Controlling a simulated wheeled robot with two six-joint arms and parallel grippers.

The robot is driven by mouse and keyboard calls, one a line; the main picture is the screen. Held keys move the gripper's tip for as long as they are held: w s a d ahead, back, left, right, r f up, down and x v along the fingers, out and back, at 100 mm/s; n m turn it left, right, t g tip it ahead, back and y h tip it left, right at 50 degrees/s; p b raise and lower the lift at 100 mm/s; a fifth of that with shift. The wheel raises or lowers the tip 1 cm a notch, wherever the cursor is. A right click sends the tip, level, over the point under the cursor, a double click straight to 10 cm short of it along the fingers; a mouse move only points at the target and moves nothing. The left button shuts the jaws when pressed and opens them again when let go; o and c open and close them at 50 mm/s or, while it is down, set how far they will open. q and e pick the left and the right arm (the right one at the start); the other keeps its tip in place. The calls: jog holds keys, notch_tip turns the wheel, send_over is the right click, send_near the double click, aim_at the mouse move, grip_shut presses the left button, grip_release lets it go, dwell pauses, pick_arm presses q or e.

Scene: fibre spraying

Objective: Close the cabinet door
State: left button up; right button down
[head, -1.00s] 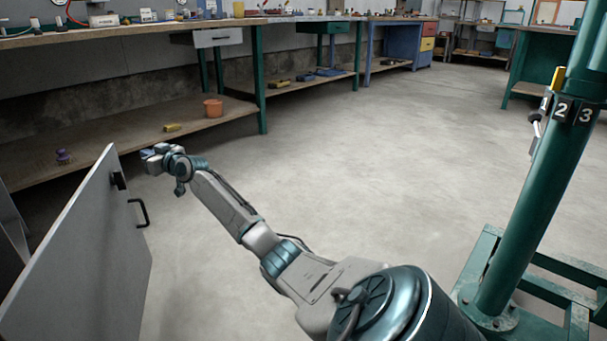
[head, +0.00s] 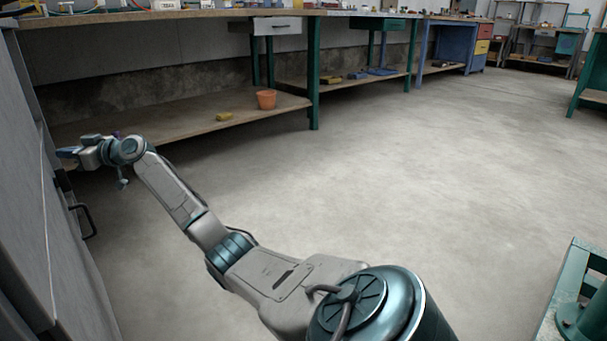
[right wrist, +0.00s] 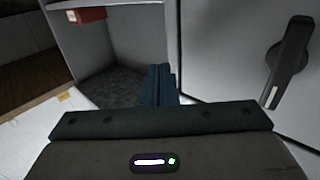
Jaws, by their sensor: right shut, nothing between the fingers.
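The grey cabinet door (head: 75,260) is at the left edge of the head view, seen at a steep slant, with a black bar handle (head: 88,222) on its outer face. My right gripper (head: 68,153) is shut and empty, by the door's far upper end; contact cannot be told. In the right wrist view the gripper's fingers (right wrist: 158,85) point toward the open cabinet interior (right wrist: 115,60). The door panel (right wrist: 222,50) stands on the right there, with a dark handle or latch (right wrist: 290,60). The door is partly open. My left gripper is not in view.
A red box (right wrist: 87,15) sits on a shelf in the cabinet. A long workbench (head: 180,14) runs along the back, with an orange pot (head: 266,99) and a yellow block (head: 224,117) on its lower shelf. A green stand base (head: 585,300) is at lower right. The middle floor is clear.

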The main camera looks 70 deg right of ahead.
jog(key=a, duration=0.1)
jog(key=w+a+y, duration=0.1)
jog(key=shift+w+a+n, duration=0.3)
jog(key=shift+a, duration=0.05)
jog(key=shift+a, duration=0.15)
